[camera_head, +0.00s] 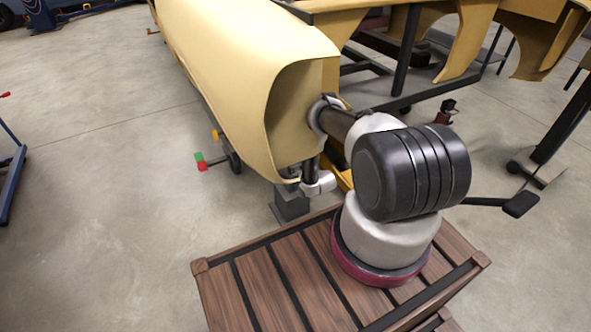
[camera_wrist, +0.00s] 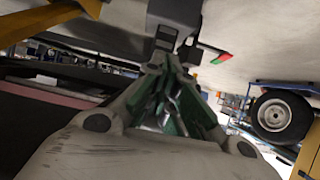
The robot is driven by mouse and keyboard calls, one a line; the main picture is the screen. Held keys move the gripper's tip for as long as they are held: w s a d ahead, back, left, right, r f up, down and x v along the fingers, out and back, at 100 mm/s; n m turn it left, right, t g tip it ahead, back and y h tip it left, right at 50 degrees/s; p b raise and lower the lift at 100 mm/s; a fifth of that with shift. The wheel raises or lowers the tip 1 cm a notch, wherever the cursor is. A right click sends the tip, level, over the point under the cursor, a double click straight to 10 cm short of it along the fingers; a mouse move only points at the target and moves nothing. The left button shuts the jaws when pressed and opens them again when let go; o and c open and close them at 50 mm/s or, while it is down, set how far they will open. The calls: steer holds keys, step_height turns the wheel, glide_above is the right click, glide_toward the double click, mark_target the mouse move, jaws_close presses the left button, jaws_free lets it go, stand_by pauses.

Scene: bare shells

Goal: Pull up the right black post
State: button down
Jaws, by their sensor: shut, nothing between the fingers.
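My gripper (camera_wrist: 168,62) shows in the wrist view with its green-lined fingers drawn together, and I see nothing held between them. Right beyond the fingertips is a dark grey blocky post (camera_wrist: 176,12); I cannot tell whether they touch. A short dark post (camera_head: 291,203) stands under the near end of the yellow shell (camera_head: 240,60). A slanted black post (camera_head: 566,118) is at the right, and another black post (camera_head: 407,52) stands farther back. I cannot tell which is the task's right one.
The yellow shell hangs close over my arm. A small red and green marker (camera_head: 201,162) is left of it. A black-tyred wheel (camera_wrist: 281,116) is at the right in the wrist view. Open concrete floor (camera_head: 90,220) lies to the left.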

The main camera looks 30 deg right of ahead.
steer(key=shift+r, duration=1.55)
steer(key=shift+s+f, duration=0.1)
steer(key=shift+f, duration=1.25)
steer(key=s, duration=0.8)
steer(key=shift+s, duration=0.4)
steer(key=shift+d, duration=0.15)
